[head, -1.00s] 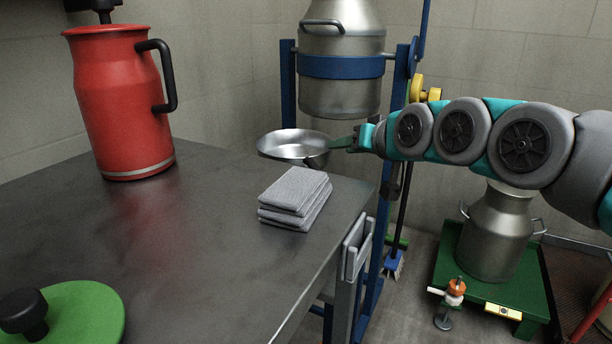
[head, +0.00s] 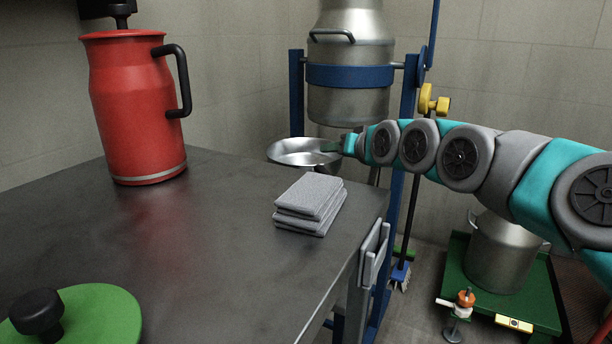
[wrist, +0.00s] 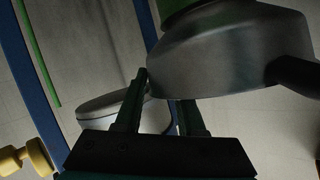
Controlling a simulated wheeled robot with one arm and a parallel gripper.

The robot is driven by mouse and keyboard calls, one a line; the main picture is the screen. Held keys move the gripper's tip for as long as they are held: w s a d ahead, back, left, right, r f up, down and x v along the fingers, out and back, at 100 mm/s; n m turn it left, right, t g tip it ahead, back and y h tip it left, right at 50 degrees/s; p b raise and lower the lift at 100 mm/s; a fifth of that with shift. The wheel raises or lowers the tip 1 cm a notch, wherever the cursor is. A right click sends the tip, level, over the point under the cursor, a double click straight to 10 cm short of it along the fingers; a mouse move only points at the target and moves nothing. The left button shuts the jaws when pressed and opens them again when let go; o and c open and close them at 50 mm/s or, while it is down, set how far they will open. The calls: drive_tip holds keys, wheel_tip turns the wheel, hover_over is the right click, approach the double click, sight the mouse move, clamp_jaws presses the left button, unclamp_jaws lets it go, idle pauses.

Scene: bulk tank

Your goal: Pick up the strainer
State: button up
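The strainer (head: 290,153) is a wide, shallow steel bowl, in the head view beyond the far edge of the dark table, below the hanging steel can (head: 350,70). In the wrist view the strainer (wrist: 225,65) is large at upper right, seen upside down, with a black handle at the right and green above it. My gripper (head: 335,148) is at the strainer's right rim. In the wrist view my gripper (wrist: 160,92) has its fingers apart. The right fingertip is hidden behind the strainer's wall. The left tip lies beside its edge. I cannot tell whether they touch it.
A blue frame (head: 297,95) stands around the hanging can, with a yellow handwheel (head: 428,103) at right. The table (head: 215,230) holds a red jug (head: 135,115), folded grey cloths (head: 312,197) and a green lid (head: 95,320). Another can (head: 505,255) stands on a green platform.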

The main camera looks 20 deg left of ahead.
drive_tip(key=shift+w+a, duration=0.1)
clamp_jaws()
drive_tip(key=shift+f, duration=0.1)
idle(1.3)
